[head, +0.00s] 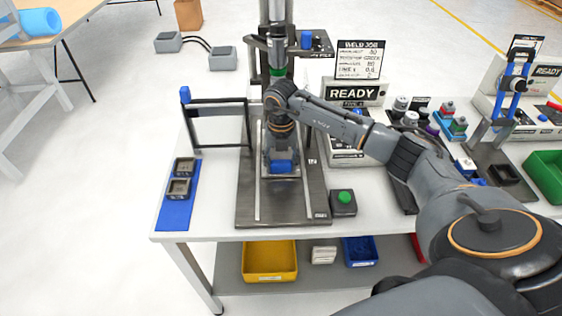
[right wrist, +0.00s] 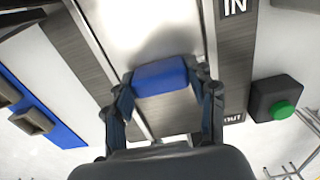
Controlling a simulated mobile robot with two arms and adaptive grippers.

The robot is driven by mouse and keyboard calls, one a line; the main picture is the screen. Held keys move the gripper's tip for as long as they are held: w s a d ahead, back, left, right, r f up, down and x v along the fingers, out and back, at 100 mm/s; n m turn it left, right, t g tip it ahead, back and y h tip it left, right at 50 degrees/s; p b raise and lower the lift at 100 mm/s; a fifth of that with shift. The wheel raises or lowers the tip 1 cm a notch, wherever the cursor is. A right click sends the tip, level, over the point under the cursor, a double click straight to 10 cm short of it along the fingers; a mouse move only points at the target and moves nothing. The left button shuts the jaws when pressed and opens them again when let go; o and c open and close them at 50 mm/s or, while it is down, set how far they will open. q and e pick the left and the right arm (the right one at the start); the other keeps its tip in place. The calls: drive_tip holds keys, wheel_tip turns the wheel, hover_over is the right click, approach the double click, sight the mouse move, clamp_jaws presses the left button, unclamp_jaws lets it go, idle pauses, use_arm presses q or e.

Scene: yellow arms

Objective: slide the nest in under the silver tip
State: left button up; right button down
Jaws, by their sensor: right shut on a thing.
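The nest is a silver sliding plate (right wrist: 160,25) with a blue handle block (right wrist: 160,77) at its near edge. It lies between the rails of a dark base (head: 245,212). My right gripper (right wrist: 163,92) has a finger on each side of the blue handle and is shut on it. In the head view the blue handle (head: 281,166) shows below my right wrist. The press column (head: 278,12), with a green band, rises above and behind my wrist. The silver tip is hidden behind my arm, so I cannot tell the gap to the nest. My left gripper is not in view.
A green button box (head: 343,202) stands close right of the base. A blue mat (head: 175,213) with two dark square parts lies left. A dark frame (head: 218,103) stands at the back left. A READY unit (head: 358,92) is behind my right forearm.

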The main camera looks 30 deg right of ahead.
drive_tip(key=shift+c, duration=2.2)
unclamp_jaws()
drive_tip(key=shift+s, duration=0.1)
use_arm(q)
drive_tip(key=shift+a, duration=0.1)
use_arm(e)
wheel_tip(320, 180, up, 12)
drive_tip(key=shift+c, duration=0.4)
